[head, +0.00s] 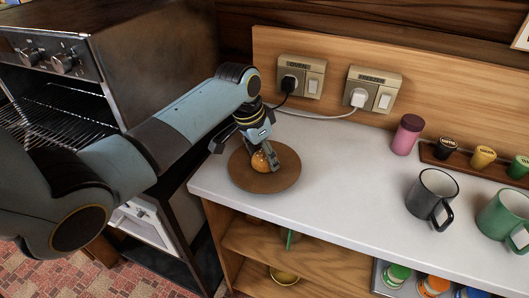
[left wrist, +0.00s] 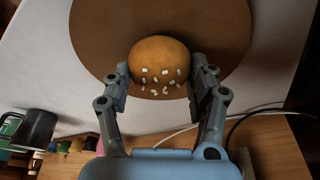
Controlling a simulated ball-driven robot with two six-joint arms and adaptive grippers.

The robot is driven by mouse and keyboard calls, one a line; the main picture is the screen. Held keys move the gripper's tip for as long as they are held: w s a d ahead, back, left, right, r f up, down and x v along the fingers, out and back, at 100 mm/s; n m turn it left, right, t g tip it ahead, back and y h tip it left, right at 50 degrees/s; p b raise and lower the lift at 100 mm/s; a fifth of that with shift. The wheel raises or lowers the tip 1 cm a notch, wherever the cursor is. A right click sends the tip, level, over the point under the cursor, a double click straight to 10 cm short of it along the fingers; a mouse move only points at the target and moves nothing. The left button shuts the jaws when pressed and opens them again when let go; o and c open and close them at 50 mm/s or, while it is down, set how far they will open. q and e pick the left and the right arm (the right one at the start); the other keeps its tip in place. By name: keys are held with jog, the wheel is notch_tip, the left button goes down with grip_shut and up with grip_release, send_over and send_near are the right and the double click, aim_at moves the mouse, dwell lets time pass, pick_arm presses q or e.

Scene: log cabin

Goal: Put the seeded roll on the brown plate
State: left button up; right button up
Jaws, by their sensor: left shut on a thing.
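The seeded roll (head: 260,162) is a round golden-brown bun with pale seeds. It shows between the two fingers in the left wrist view (left wrist: 160,62). My left gripper (head: 263,158) is shut on it, one finger on each side. The brown plate (head: 250,182) is a round flat disc at the left end of the white counter; it fills the top of the left wrist view (left wrist: 100,35). The roll is over the plate; I cannot tell whether it touches it. My right gripper is not in view.
A dark mug (head: 432,193), a green mug (head: 505,218) and a pink jar (head: 407,134) stand to the right on the counter (head: 340,190). Two wall sockets with plugs and cables are behind. An oven (head: 150,50) stands at left. The counter between plate and mugs is clear.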

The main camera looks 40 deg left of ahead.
aim_at(253, 166)
pick_arm(q)
jog(key=shift+f, duration=0.15)
jog(key=o, duration=1.1)
jog(key=shift+o, duration=0.2)
jog(key=v, duration=1.2)
